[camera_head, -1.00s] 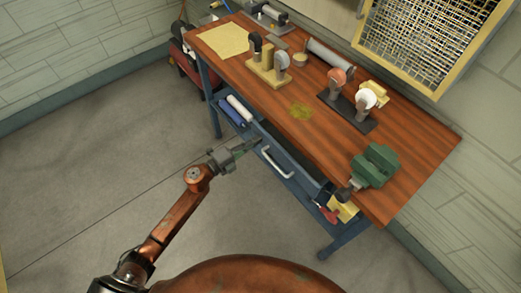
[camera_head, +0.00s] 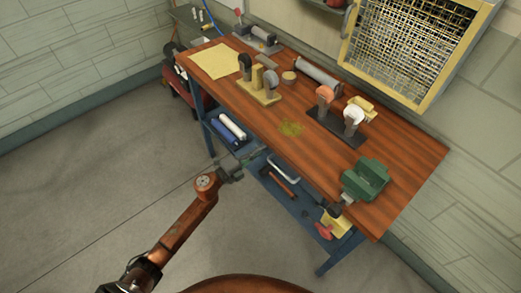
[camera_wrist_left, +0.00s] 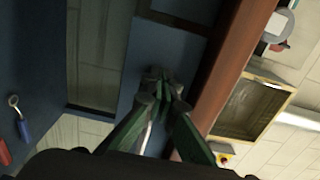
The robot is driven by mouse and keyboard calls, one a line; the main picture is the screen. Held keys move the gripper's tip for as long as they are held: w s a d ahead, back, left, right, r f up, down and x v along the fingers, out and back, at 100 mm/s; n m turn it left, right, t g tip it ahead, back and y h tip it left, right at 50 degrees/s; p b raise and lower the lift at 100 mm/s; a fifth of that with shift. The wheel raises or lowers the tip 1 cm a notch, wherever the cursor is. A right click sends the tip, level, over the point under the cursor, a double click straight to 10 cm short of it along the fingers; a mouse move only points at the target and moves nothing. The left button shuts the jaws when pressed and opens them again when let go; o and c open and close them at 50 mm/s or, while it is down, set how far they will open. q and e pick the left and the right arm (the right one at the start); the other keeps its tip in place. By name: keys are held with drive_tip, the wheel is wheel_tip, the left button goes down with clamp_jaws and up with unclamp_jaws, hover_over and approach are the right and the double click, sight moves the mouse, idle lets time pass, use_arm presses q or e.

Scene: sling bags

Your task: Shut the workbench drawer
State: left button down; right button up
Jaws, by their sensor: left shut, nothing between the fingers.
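The workbench drawer's blue front shows in the left wrist view (camera_wrist_left: 165,55), beside the brown bench edge. My right gripper is not in view.
The workbench top (camera_head: 235,95) holds a green vise (camera_head: 365,180) and several tools on stands. The grey floor in front is clear.

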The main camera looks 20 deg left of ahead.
use_arm(q)
drive_tip(key=shift+r, duration=0.1)
